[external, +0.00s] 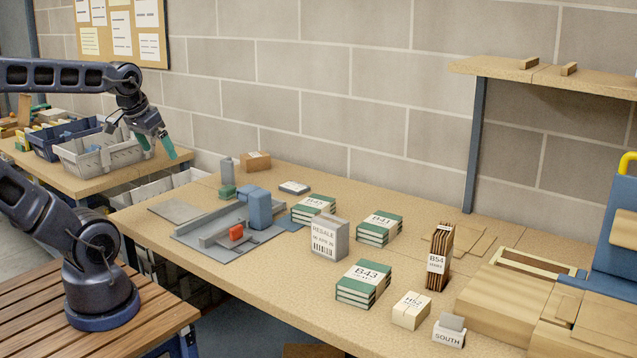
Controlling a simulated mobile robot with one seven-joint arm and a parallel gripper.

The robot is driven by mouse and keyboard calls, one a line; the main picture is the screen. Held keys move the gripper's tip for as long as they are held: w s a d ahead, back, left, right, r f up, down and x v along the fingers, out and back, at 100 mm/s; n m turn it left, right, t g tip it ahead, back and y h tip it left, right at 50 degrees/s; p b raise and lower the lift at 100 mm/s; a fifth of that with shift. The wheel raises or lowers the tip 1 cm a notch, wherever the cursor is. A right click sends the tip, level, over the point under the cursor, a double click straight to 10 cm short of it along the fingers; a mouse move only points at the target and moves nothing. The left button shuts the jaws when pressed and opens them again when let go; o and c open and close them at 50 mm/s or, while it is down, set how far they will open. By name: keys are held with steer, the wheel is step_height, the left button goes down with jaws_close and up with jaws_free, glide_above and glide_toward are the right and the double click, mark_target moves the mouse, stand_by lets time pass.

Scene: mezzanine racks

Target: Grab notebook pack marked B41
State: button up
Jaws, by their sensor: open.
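The notebook pack marked B41 (379,227) is a stack of green-edged notebooks with a white label on top. It lies flat on the long wooden table, in the middle of the external view, toward the wall. My gripper (158,148) has green fingertips and is open and empty. It hangs at the upper left, above the area by the grey bins and well apart from the B41 pack. Two similar green packs lie nearby: B43 (363,283) in front, and another (313,207) to the left whose label is partly hidden.
A grey RESALE box (328,238) stands left of B41, and a brown upright B54 pack (438,258) to its right. A small H52 box (411,310) and a SOUTH sign (449,330) stand at the front. A grey fixture (215,238) occupies the left. A shelf (545,75) overhangs the right.

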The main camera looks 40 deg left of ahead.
steer(key=w+d+r, duration=0.2)
steer(key=w+d, duration=0.2)
steer(key=w, duration=1.1)
glide_above(384, 224)
steer(key=s, duration=0.4)
steer(key=shift+n, duration=0.3)
steer(key=f, duration=2.1)
steer(key=shift+w+a+f, duration=0.2)
steer(key=shift+w+a, duration=0.05)
steer(key=shift+a, duration=0.15)
steer(key=shift+d+f, duration=0.15)
steer(key=shift+f, duration=0.05)
steer(key=x, duration=0.5)
steer(key=shift+f, duration=0.15)
steer(key=shift+d+x, duration=0.2)
steer(key=shift+x, duration=2.5)
steer(key=shift+s, duration=0.2)
